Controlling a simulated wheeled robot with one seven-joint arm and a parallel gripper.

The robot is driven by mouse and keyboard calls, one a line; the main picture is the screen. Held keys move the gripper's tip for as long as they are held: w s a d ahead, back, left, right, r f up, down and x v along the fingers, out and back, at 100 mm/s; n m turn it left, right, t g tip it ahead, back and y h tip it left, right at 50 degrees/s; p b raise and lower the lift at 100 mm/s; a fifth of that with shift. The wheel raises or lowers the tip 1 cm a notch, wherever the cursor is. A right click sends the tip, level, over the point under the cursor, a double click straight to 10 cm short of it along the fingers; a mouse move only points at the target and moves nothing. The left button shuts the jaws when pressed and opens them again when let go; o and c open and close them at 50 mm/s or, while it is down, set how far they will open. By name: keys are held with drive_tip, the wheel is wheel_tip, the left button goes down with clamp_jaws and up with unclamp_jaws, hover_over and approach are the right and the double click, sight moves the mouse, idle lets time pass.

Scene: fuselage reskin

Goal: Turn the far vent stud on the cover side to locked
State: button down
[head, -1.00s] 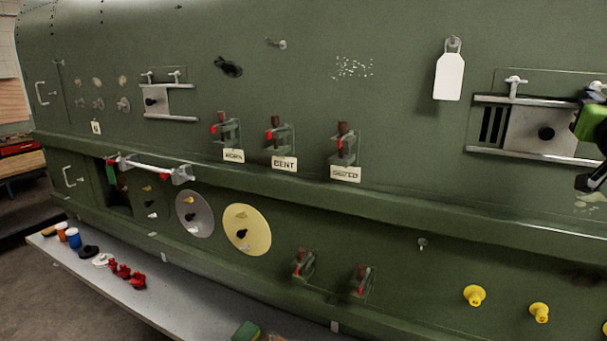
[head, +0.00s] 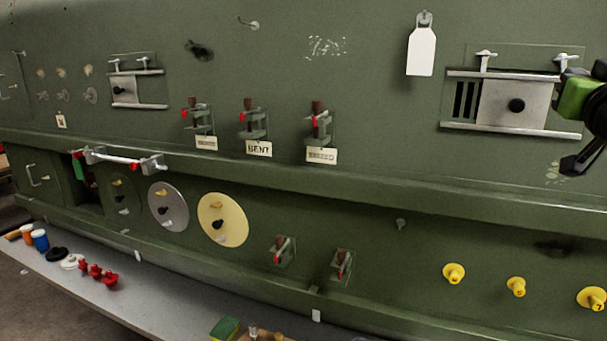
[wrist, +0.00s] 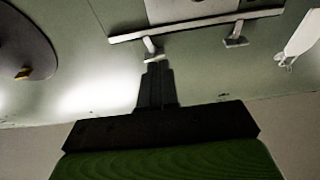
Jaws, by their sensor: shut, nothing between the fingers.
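The right-hand vent has a sliding metal cover plate (head: 512,104) with a black knob, between two rails. Dark slots (head: 465,98) show at its left. Above the top rail are two winged studs: the left stud (head: 486,58) and the right stud (head: 563,60), on the plate side. In the wrist view the vent appears inverted, with the plate-side stud (wrist: 153,48) straight ahead of my gripper (wrist: 157,66) and the other stud (wrist: 236,40) to the right. My gripper is shut and empty, its tips very close to the plate-side stud; contact cannot be told.
A white tag (head: 421,52) hangs left of the vent. A second, smaller vent (head: 137,90) is at far left. Red-handled clamps (head: 318,124) with labels stand between them. Yellow plugs (head: 516,287) are lower right. A ledge (head: 150,300) with loose parts runs below.

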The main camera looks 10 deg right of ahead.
drive_tip(key=w+d+f+t+h+p, duration=0.1)
drive_tip(key=w+d+t+p, duration=0.1)
drive_tip(key=w+d+p, duration=0.1)
drive_tip(key=shift+w+d+t+h, duration=0.3)
drive_tip(key=shift+w+d, duration=0.35)
drive_tip(key=shift+w, duration=0.25)
drive_tip(key=shift+r, duration=0.25)
idle(0.5)
drive_tip(key=shift+w+a+b, duration=0.1)
drive_tip(key=shift+a+b, duration=0.2)
drive_tip(key=shift+b, duration=0.8)
drive_tip(key=shift+f, duration=0.1)
